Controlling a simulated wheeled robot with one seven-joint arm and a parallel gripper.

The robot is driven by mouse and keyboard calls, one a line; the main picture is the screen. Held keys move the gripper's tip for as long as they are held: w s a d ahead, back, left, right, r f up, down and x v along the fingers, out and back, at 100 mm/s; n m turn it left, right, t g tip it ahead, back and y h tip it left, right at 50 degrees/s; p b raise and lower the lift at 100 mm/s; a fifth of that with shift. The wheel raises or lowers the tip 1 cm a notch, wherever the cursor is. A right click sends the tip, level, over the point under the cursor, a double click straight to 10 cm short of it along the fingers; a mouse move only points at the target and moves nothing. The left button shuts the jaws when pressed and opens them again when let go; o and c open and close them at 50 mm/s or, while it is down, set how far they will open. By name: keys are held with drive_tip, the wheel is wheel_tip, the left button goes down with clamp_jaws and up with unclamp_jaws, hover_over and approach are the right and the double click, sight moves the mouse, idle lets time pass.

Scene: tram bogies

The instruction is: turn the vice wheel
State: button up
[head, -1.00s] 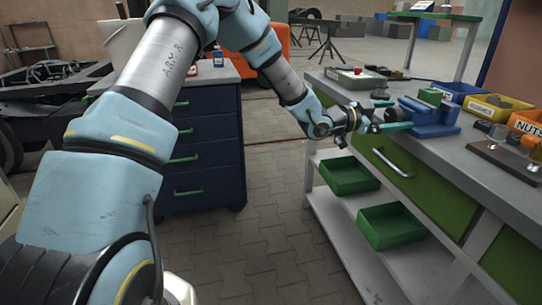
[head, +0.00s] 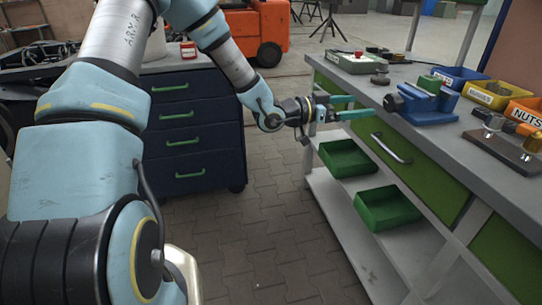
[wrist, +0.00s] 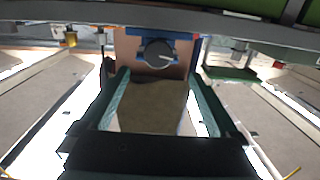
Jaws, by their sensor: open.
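The blue vice (head: 428,106) stands on the workbench near its front edge, with a green block at its top. Its dark round wheel (head: 393,103) faces left, toward my gripper. My gripper (head: 364,106) is open and empty, its teal fingers pointing at the wheel with a gap between them and it. In the wrist view the wheel (wrist: 158,53) is a dark disc with a pale handle mark, ahead of and roughly centred between the fingers of my gripper (wrist: 158,76). The blue vice body shows behind the wheel.
The grey workbench (head: 480,165) has green drawers and two green trays (head: 388,208) on its lower shelf. Blue, yellow and orange bins (head: 525,112) stand right of the vice. A dark drawer cabinet (head: 195,130) stands at left. The paved floor between is clear.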

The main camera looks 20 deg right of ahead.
drive_tip(key=w+a+f+n+t+y+b, duration=0.3)
drive_tip(key=w+a+f+y+b, duration=0.1)
drive_tip(key=a+f, duration=0.4)
drive_tip(key=w+a+f+n+t+y+b, duration=0.3)
drive_tip(key=w+a+f+y+b, duration=0.2)
drive_tip(key=a+f, duration=0.4)
drive_tip(key=shift+w+a+f+y+b, duration=0.3)
drive_tip(key=shift+w+a+y, duration=0.25)
drive_tip(key=shift+a, duration=0.55)
drive_tip(key=shift+r, duration=0.1)
